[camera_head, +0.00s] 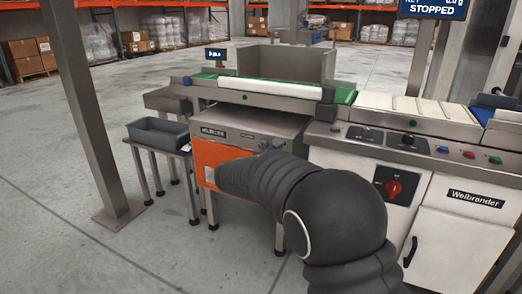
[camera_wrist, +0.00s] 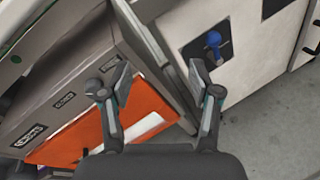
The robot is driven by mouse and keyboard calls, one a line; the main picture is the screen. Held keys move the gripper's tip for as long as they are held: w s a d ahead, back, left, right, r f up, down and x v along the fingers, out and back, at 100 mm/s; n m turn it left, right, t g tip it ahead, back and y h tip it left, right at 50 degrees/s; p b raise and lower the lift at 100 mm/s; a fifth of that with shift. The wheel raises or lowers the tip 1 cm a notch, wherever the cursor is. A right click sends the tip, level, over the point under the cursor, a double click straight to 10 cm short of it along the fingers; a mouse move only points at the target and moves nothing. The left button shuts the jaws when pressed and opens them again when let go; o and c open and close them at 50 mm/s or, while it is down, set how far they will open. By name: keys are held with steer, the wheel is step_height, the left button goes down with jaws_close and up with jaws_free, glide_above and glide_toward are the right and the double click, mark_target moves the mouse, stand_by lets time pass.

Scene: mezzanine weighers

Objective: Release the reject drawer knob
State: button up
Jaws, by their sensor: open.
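The orange drawer front (camera_head: 205,158) is below the grey metal housing (camera_head: 250,122), its right part hidden by my arm. The left finger overlaps the orange front and housing; the right finger is over the white cabinet side. I cannot make out the drawer knob in either view.
A white cabinet (camera_head: 440,225) with a red rotary switch (camera_head: 393,187) stands right of the drawer. A blue knob (camera_wrist: 213,40) on a black plate shows in the wrist view. A grey bin (camera_head: 158,133) sits on a stand at left, near a steel post (camera_head: 90,110).

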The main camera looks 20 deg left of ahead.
mark_target(262, 146)
steer(key=s+a+f+n+t+y, duration=0.1)
steer(key=a+f+n+t+y, duration=0.3)
steer(key=a, duration=1)
steer(key=shift+n+g+h, duration=0.4)
steer(key=shift+n+g, duration=0.1)
steer(key=shift+n, duration=0.3)
steer(key=w, duration=0.4)
steer(key=w+d, duration=0.1)
steer(key=w, duration=0.8)
steer(key=shift+w+d+f, duration=0.1)
steer(key=shift+d+f, duration=0.15)
steer(key=shift+f, duration=0.05)
steer(key=c, duration=1.1)
